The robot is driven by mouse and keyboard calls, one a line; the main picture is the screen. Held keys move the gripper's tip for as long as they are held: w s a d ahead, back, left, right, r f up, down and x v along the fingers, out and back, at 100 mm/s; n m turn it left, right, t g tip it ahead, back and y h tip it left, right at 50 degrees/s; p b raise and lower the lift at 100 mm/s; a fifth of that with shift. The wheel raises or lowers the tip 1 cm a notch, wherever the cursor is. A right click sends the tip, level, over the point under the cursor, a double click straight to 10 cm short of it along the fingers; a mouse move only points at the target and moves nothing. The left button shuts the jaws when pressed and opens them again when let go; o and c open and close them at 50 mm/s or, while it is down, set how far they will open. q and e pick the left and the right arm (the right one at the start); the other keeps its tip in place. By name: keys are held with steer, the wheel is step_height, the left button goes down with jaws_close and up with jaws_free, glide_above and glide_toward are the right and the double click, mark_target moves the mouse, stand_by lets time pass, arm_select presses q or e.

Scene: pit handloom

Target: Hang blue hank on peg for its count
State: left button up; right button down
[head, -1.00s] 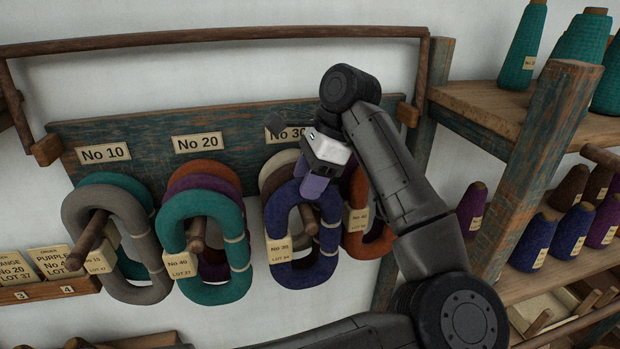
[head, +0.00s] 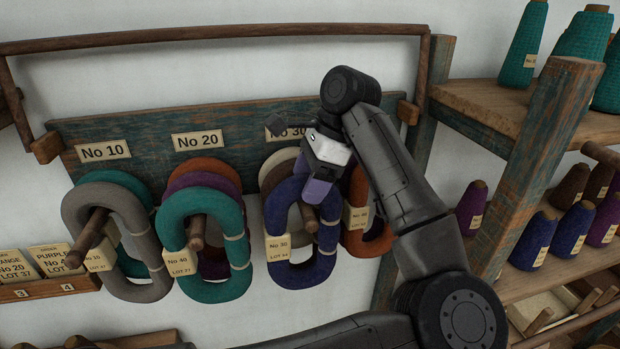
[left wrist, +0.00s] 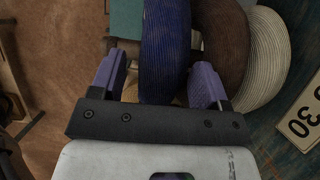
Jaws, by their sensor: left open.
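The blue hank (head: 325,240) hangs at the front of the peg (head: 309,220) under the No 30 plate (head: 288,132), with brown and cream hanks behind it. Its paper tag (head: 279,248) seems to read No 30, though it is small. My left gripper (head: 318,188) is at the top of this hank, its purple fingers open. In the left wrist view, the fingers (left wrist: 157,82) stand on either side of the blue hank (left wrist: 165,45), with gaps visible. The lower part of the hank is hidden there. My right gripper is not in view.
The No 10 peg (head: 92,230) holds a grey hank (head: 130,220) and a teal one. The No 20 peg (head: 196,232) holds teal, purple and orange hanks. An orange hank (head: 375,245) hangs right of the blue one. A cone shelf (head: 490,108) stands close on the right.

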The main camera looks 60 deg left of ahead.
arm_select(q)
steer(key=shift+r, duration=0.35)
steer(key=p+v, duration=0.1)
steer(key=v, duration=1.2)
steer(key=shift+w+p, duration=0.15)
steer(key=shift+p, duration=0.2)
